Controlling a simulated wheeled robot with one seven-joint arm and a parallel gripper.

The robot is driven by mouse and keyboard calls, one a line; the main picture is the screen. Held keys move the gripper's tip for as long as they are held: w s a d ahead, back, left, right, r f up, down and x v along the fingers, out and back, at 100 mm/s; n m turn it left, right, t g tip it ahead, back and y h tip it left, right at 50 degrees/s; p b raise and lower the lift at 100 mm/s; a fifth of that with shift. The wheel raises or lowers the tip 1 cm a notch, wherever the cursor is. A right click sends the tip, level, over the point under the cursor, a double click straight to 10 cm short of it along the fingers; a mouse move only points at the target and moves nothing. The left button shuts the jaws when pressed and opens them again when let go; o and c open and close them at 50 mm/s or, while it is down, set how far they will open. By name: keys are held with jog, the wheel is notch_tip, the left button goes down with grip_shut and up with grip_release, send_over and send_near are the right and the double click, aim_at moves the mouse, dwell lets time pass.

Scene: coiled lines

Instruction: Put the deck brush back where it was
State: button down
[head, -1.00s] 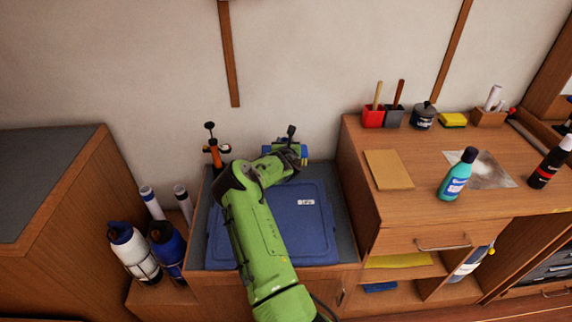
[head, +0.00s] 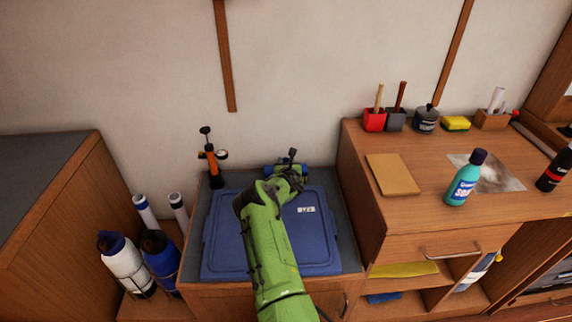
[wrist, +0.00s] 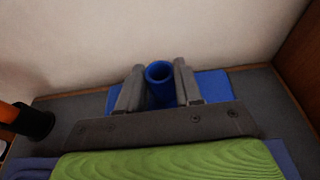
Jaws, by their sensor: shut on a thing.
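The deck brush shows in the wrist view as a blue head (wrist: 212,85) with an upright blue round socket (wrist: 160,72). My gripper (wrist: 160,90) has its two grey fingers closed on either side of the socket. In the head view the blue brush (head: 270,170) is partly hidden behind my gripper (head: 291,165). It is at the back of the grey counter top (head: 240,179), behind the blue lidded box and near the wall. I cannot tell whether the brush touches the counter. Its bristles are hidden.
The blue lidded box (head: 222,240) fills most of the counter under my arm. An orange and black pump (head: 212,165) stands left of the brush. A higher wooden cabinet (head: 365,205) rises on the right, with a teal bottle (head: 465,180). The wall is close behind.

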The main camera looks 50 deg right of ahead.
jog(key=c, duration=0.8)
grip_release()
jog(key=shift+f, duration=0.15)
jog(key=shift+o, duration=0.2)
